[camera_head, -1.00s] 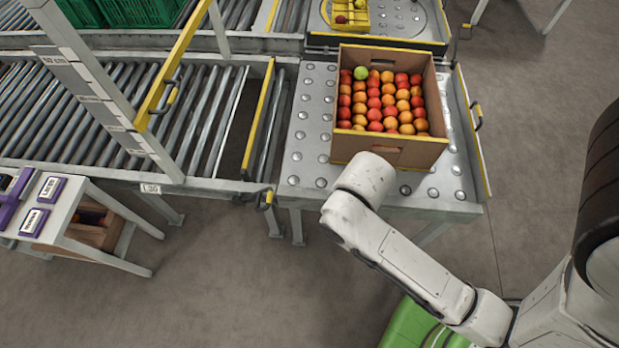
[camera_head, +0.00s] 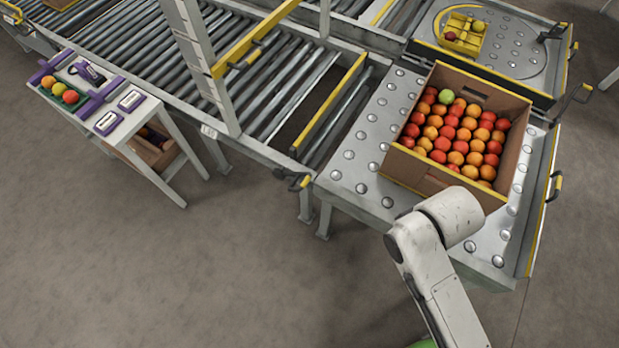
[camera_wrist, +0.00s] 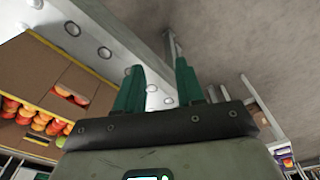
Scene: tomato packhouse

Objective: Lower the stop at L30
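In the head view a yellow stop bar (camera_head: 330,102) stands raised across the end of the roller lane, beside the ball table. A dark lever with a yellow end (camera_head: 293,180) sits at the bar's near end. The small white label (camera_head: 209,131) on the lane's near rail is too small to read now; it read L30 in the earlier frame. My gripper (camera_wrist: 157,82) shows in the wrist view with two green fingers apart and nothing between them. In the head view it is hidden behind my arm, at the ball table's front edge, right of the bar.
An open cardboard box (camera_head: 400,165) of tomatoes stands on the ball table (camera_head: 350,170). A post with a scale (camera_head: 205,70) and a yellow gate arm (camera_head: 255,42) rise over the lane. A small side table (camera_head: 150,125) stands left. The floor in front is clear.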

